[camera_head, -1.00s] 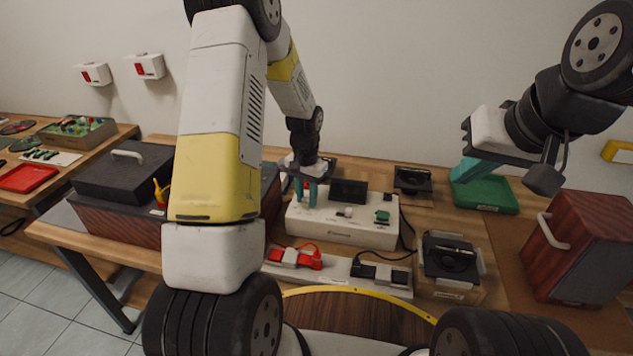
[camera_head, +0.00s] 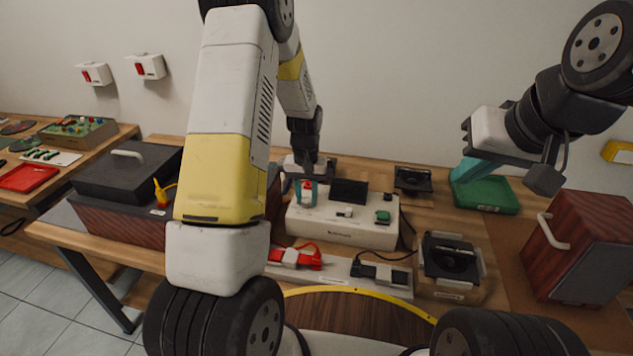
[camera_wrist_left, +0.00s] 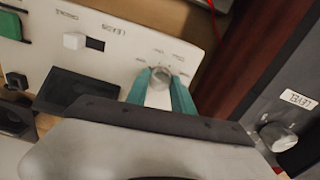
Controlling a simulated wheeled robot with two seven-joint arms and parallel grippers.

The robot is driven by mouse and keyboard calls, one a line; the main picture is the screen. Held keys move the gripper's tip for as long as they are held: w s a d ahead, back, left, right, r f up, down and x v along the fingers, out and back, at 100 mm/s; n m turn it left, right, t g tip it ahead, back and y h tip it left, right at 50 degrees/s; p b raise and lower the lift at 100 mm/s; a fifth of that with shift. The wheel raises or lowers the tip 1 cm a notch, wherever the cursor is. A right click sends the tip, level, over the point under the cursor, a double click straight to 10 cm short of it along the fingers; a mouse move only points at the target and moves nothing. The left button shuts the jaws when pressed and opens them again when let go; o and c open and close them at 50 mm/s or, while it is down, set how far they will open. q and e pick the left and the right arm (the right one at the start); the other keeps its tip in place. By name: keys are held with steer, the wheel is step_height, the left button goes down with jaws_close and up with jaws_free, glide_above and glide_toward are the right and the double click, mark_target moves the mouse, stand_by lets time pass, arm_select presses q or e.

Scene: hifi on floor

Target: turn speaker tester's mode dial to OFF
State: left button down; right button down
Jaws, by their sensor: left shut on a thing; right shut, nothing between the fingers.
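The speaker tester (camera_head: 345,232) is a white box with a dark screen, a green switch and a white switch on its top, standing mid-table. My left gripper (camera_head: 306,194) is over its left end with teal fingers shut around a knob. In the left wrist view the round grey mode dial (camera_wrist_left: 160,76) sits between the fingertips. Small labels around it are upside down and too small to read, so its setting cannot be told. My right gripper (camera_head: 468,170) is shut and empty, over the green tray at the right.
A dark-lidded cabinet (camera_head: 110,220) stands left of the tester. A green tray (camera_head: 486,194) and wooden speaker box (camera_head: 583,247) are at right.

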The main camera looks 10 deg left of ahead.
mark_target(307, 199)
arm_select(q)
steer(key=c, duration=1.1)
jaws_free()
step_height(307, 199, up, 7)
steer(key=shift+r, duration=0.45)
